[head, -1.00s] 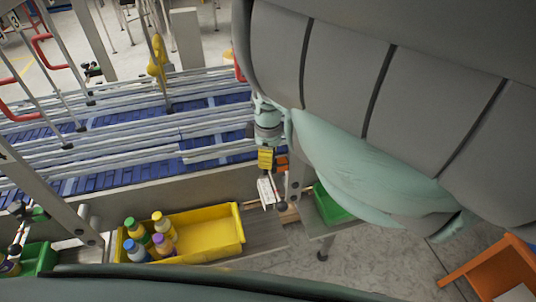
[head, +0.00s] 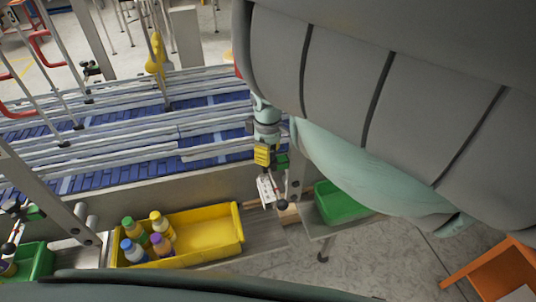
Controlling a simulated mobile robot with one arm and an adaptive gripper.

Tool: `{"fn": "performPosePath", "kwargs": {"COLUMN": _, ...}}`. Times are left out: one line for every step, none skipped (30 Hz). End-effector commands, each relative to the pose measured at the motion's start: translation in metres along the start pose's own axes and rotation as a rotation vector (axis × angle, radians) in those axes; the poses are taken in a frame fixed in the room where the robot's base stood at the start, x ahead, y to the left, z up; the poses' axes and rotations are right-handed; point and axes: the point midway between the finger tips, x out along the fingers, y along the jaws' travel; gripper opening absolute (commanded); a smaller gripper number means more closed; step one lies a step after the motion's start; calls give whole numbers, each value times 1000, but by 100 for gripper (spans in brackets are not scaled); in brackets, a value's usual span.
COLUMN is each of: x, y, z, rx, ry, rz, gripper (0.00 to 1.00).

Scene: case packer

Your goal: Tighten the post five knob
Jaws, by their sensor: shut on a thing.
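My gripper (head: 263,156), with a yellow part showing at the end of my pale teal arm, is at the post (head: 297,178) on the right of the rail frame. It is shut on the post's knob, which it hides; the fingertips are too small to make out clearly. A small green block (head: 282,162) shows just right of my gripper, beside the post. A pale bracket (head: 267,190) and a rod with a black ball end (head: 282,205) sit just below.
A yellow bin (head: 222,236) with several bottles stands on the front ledge. Green bins stand at right (head: 337,203) and far left (head: 32,264). Rails (head: 130,125) cross a blue conveyor behind. My arm covers the upper right.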

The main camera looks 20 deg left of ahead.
Motion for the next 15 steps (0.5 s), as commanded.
{"fn": "performPosePath", "kwargs": {"x": 1, "y": 2, "z": 0, "rx": 34, "ry": 2, "rz": 6, "gripper": 3}}
{"fn": "performPosePath", "kwargs": {"x": 1, "y": 1, "z": 0, "rx": 53, "ry": 2, "rz": 5, "gripper": 3}}
{"fn": "performPosePath", "kwargs": {"x": 1, "y": 1, "z": 0, "rx": 72, "ry": 2, "rz": 4, "gripper": 3}}
{"fn": "performPosePath", "kwargs": {"x": 1, "y": 1, "z": 0, "rx": 83, "ry": 2, "rz": 4, "gripper": 3}}
{"fn": "performPosePath", "kwargs": {"x": 1, "y": 1, "z": -1, "rx": 91, "ry": 2, "rz": 3, "gripper": 3}}
{"fn": "performPosePath", "kwargs": {"x": 1, "y": 1, "z": -1, "rx": 98, "ry": 3, "rz": 3, "gripper": 3}}
{"fn": "performPosePath", "kwargs": {"x": 1, "y": 1, "z": -1, "rx": 102, "ry": 3, "rz": 3, "gripper": 3}}
{"fn": "performPosePath", "kwargs": {"x": 1, "y": 1, "z": -1, "rx": 104, "ry": 3, "rz": 3, "gripper": 3}}
{"fn": "performPosePath", "kwargs": {"x": 0, "y": 1, "z": -1, "rx": 104, "ry": 3, "rz": 3, "gripper": 3}}
{"fn": "performPosePath", "kwargs": {"x": 0, "y": 1, "z": -1, "rx": 104, "ry": 3, "rz": 3, "gripper": 3}}
{"fn": "performPosePath", "kwargs": {"x": 0, "y": 1, "z": -1, "rx": 104, "ry": 3, "rz": 3, "gripper": 3}}
{"fn": "performPosePath", "kwargs": {"x": 0, "y": 1, "z": -1, "rx": 103, "ry": 3, "rz": 3, "gripper": 3}}
{"fn": "performPosePath", "kwargs": {"x": 0, "y": 1, "z": -1, "rx": 103, "ry": 3, "rz": 2, "gripper": 3}}
{"fn": "performPosePath", "kwargs": {"x": 0, "y": 1, "z": -1, "rx": 103, "ry": 3, "rz": 3, "gripper": 3}}
{"fn": "performPosePath", "kwargs": {"x": 0, "y": 1, "z": 0, "rx": 103, "ry": 3, "rz": 3, "gripper": 42}}
